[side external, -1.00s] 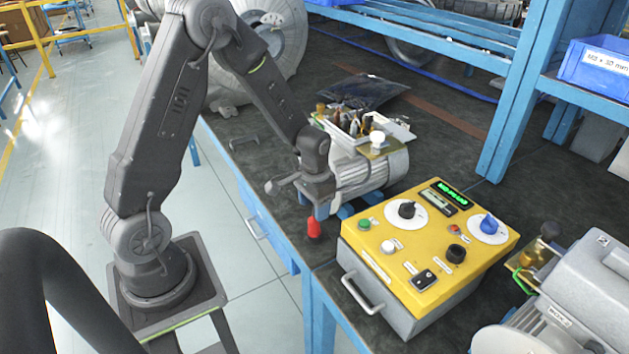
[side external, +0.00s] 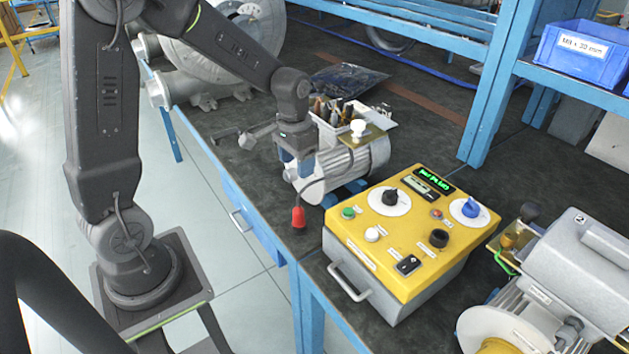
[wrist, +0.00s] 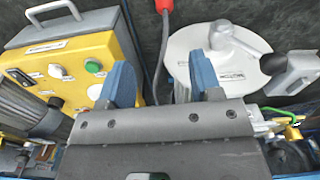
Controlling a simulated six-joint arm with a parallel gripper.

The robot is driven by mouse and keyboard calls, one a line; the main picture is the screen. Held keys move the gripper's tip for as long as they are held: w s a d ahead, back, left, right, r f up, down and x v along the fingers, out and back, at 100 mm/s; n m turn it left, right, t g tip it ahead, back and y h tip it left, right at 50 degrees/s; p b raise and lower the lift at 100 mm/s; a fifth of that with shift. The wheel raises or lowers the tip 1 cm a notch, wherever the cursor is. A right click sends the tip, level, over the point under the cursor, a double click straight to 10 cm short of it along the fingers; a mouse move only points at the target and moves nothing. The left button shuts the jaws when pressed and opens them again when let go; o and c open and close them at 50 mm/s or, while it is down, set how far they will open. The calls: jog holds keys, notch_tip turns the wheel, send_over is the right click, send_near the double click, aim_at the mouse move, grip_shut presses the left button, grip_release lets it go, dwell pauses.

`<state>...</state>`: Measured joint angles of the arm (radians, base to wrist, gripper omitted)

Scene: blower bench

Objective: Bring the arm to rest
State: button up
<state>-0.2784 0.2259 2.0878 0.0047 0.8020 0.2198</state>
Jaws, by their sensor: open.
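My gripper (side external: 297,165) is above the bench, at the left end of the grey motor (side external: 355,165). In the wrist view, the blue fingers of my gripper (wrist: 162,82) stand apart with nothing held between them. The red plug (side external: 298,217) is at the bench's front edge, below my gripper and apart from it. Its grey cable (wrist: 159,55) shows beyond the fingertips in the wrist view, and the red plug (wrist: 165,5) is at the top edge there.
A yellow control box (side external: 375,257) with knobs and a lit green display stands right of the motor. Another grey machine (side external: 590,265) is at far right. Blue bin (side external: 583,57) and shelf post (side external: 491,95) stand behind.

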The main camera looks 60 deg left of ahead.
jog(key=s+d+r+t, duration=0.5)
jog(key=s+d+r, duration=0.5)
jog(key=s+r, duration=0.3)
jog(key=shift+s+r+m, duration=0.2)
jog(key=shift+s+m, duration=0.1)
jog(key=shift+s, duration=0.95)
